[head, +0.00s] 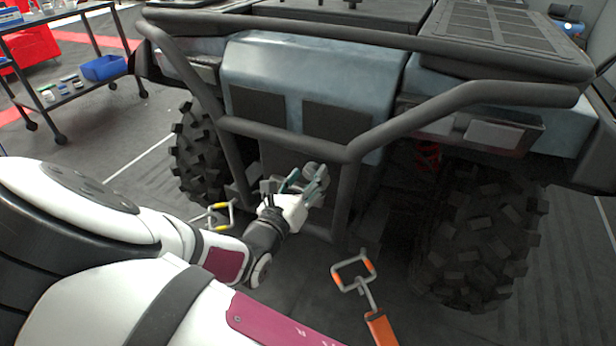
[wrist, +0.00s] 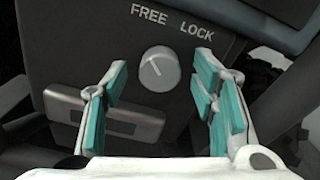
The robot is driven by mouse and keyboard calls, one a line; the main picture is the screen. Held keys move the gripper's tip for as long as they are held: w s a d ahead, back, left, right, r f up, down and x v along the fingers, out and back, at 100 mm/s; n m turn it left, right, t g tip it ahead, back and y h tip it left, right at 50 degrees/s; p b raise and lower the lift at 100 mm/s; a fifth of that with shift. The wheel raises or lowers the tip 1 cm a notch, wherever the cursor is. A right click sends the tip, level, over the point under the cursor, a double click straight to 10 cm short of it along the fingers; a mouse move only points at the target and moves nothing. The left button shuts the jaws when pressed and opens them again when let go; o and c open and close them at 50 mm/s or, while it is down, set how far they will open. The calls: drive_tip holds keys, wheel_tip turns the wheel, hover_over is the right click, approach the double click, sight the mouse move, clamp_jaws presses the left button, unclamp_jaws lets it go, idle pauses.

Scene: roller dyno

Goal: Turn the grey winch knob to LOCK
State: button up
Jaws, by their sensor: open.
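The round grey winch knob (wrist: 159,69) sits on a dark panel (wrist: 62,50) below the printed words FREE (wrist: 148,15) and LOCK (wrist: 197,28). A faint mark on its face slants to the upper left, nearer the FREE side than LOCK. My gripper (wrist: 160,76) is open, with teal pads left and right of the knob. A gap shows between each pad and the knob, so it is not gripped.
Black bumper tubes (head: 348,153) frame the gripper. Big tyres (head: 485,235) stand on both sides. An orange-handled tool (head: 380,325) and a yellow-gripped frame (head: 221,214) are near my arm.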

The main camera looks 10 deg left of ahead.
drive_tip(key=shift+w+d, duration=0.1)
drive_tip(key=shift+w, duration=0.2)
drive_tip(key=c, duration=1.2)
drive_tip(key=shift+o, duration=0.2)
